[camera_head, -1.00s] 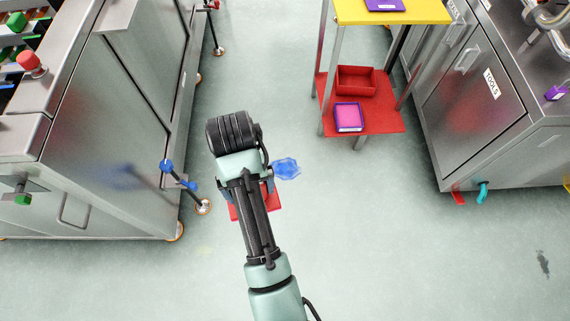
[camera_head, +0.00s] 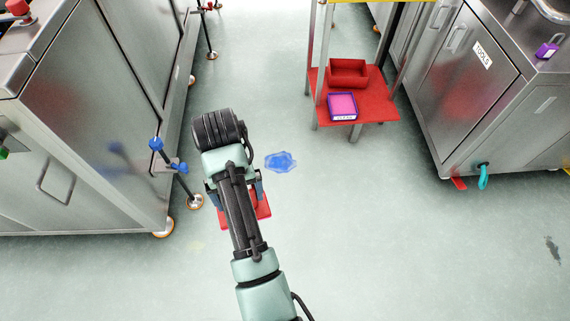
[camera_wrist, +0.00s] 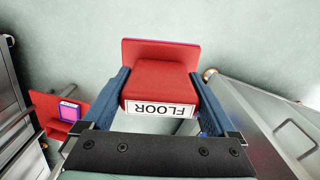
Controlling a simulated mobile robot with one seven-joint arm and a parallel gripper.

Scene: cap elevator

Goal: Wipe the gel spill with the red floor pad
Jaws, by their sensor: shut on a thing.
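The red floor pad (camera_wrist: 160,82) is between my gripper's two blue fingers in the wrist view, with a white FLOOR label facing the camera. My gripper (camera_wrist: 160,76) is shut on it. In the head view the pad (camera_head: 263,209) shows in part as red edges on both sides of my arm, which hides its middle. The gel spill (camera_head: 281,161) is a blue irregular patch on the floor, just right of and beyond my gripper, apart from the pad. I cannot tell whether the pad touches the floor. I cannot make out the spill in the wrist view.
A steel cabinet (camera_head: 85,150) with a blue-handled valve (camera_head: 168,157) stands close on the left. A red shelf (camera_head: 372,108) holds a red bin (camera_head: 348,72) and a purple-rimmed pink box (camera_head: 342,106). A TOOLS cabinet (camera_head: 470,100) is at right.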

